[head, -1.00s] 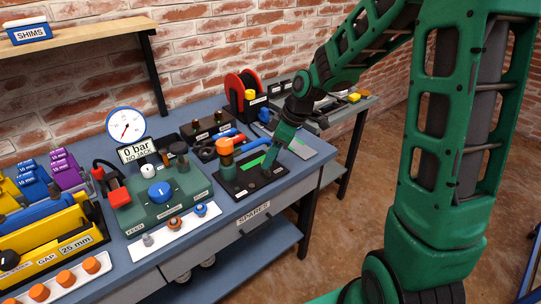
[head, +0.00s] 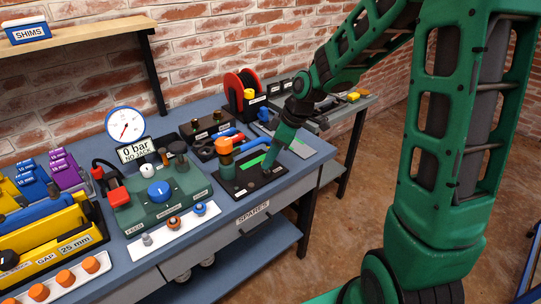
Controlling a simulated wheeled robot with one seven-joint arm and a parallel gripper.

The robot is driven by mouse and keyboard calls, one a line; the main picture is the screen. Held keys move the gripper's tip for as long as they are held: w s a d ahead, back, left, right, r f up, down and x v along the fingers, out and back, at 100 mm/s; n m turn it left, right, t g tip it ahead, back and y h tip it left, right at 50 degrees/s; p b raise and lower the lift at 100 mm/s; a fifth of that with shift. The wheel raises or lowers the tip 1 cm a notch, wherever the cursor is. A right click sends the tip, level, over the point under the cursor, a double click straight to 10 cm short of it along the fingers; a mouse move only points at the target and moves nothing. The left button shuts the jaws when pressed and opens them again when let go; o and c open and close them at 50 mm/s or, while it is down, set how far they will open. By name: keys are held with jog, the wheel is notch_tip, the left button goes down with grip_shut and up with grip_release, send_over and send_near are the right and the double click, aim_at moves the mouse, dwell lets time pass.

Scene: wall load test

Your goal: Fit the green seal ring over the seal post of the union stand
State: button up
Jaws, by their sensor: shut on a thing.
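The union stand (head: 244,187) is a black plate on the blue bench, with a green and orange fitting (head: 225,150) on its left part. A flat green strip (head: 251,162) lies across the plate. My gripper (head: 268,168) points down over the right part of the stand, just right of the strip. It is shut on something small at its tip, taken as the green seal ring. The ring and the seal post cannot be made out; the gripper hides that spot, and I cannot tell whether they touch.
A green test console (head: 160,207) with a blue knob and a gauge (head: 126,125) stand to the left. A white strip (head: 172,228) with several small fittings lies in front. Black blocks and a red reel (head: 236,90) stand behind. Bare floor lies right of the bench.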

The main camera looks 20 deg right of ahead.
jog(key=shift+f, duration=1.1)
jog(key=o, duration=1.4)
jog(key=shift+s, duration=0.1)
jog(key=shift+r, duration=0.1)
jog(key=shift+r, duration=3.9)
jog(key=s+d+m+g+h, duration=0.1)
jog(key=s+d+m, duration=0.4)
jog(key=s, duration=0.5)
jog(key=s+d+r+m+g+h, duration=0.1)
jog(key=s+d+m, duration=0.5)
jog(key=s, duration=0.4)
jog(key=s+d+r+m+g+h, duration=0.1)
jog(key=s+d+m, duration=0.5)
jog(key=s, duration=0.4)
jog(key=shift+s+r+h, duration=0.2)
jog(key=shift+s+h, duration=0.05)
jog(key=shift+h, duration=0.05)
